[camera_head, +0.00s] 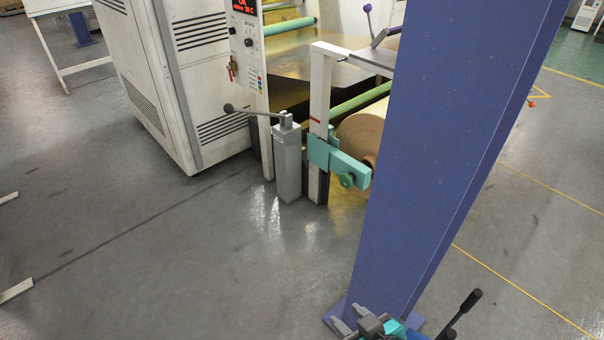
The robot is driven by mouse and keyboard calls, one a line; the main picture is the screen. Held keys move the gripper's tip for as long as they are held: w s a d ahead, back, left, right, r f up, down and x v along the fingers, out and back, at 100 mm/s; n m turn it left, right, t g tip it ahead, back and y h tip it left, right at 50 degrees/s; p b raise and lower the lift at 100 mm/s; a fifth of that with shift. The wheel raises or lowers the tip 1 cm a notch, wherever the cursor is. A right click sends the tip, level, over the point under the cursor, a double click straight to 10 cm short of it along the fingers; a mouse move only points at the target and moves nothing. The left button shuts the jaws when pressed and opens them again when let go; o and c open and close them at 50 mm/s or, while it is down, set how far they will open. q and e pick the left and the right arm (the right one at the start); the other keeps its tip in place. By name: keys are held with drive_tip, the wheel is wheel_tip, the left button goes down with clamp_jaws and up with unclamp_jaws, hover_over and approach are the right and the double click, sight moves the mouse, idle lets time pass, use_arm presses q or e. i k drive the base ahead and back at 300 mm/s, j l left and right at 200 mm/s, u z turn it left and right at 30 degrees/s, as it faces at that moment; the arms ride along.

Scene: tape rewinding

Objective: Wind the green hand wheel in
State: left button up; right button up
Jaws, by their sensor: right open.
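My right gripper (350,322) shows at the bottom edge, near the foot of the blue post. Its grey fingers are apart and nothing shows between them. It is well below and apart from the round part in the picture. A teal piece (393,329) lies close to the gripper; I cannot tell what it belongs to. My left gripper is out of view.
The wide blue post (440,130) hides part of the machine and roll (360,130). A black handle (470,302) sticks up at the bottom right. A grey pillar (287,165) with a ball-ended lever stands left of the bracket. The grey floor at left is mostly clear.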

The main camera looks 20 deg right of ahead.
sight(345, 179)
drive_tip(key=i+j+u, duration=0.3)
drive_tip(key=i, duration=0.25)
drive_tip(key=i+u, duration=0.35)
drive_tip(key=i, duration=0.15)
drive_tip(key=i+z, duration=0.7)
drive_tip(key=i+j+z, duration=0.1)
drive_tip(key=i+z, duration=0.25)
drive_tip(key=i+l+z, duration=0.65)
drive_tip(key=i, duration=0.3)
drive_tip(key=k+j, duration=0.05)
drive_tip(key=j, duration=0.05)
